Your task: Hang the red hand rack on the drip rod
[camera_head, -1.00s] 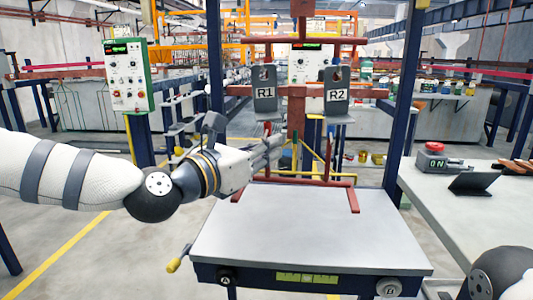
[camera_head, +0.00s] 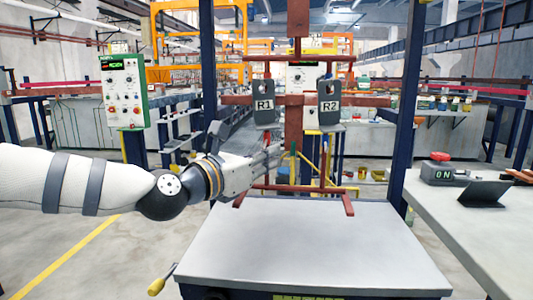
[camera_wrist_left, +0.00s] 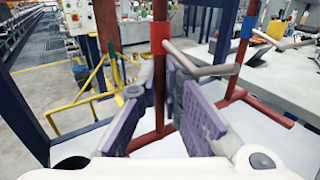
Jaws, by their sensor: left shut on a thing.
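My left gripper (camera_head: 275,158) reaches in from the left, below the grey plate marked R1 (camera_head: 264,105). In the left wrist view its purple fingers (camera_wrist_left: 168,105) are closed in around a brown-red upright with a bright red band (camera_wrist_left: 160,38), which I take for the red hand rack. The exact contact is hard to see. A grey rod (camera_wrist_left: 205,69) sticks out to the right beside the red band; I cannot tell whether it is the drip rod. A second upright with a blue band (camera_wrist_left: 247,27) stands to the right. My right gripper is not in view.
A plate marked R2 (camera_head: 330,104) is right of R1. Red feet show at the back edge of the bare grey table (camera_head: 310,250). Dark blue posts (camera_head: 408,110) flank this place. A side table (camera_head: 480,225) at right holds a box (camera_head: 440,172) with a red button.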

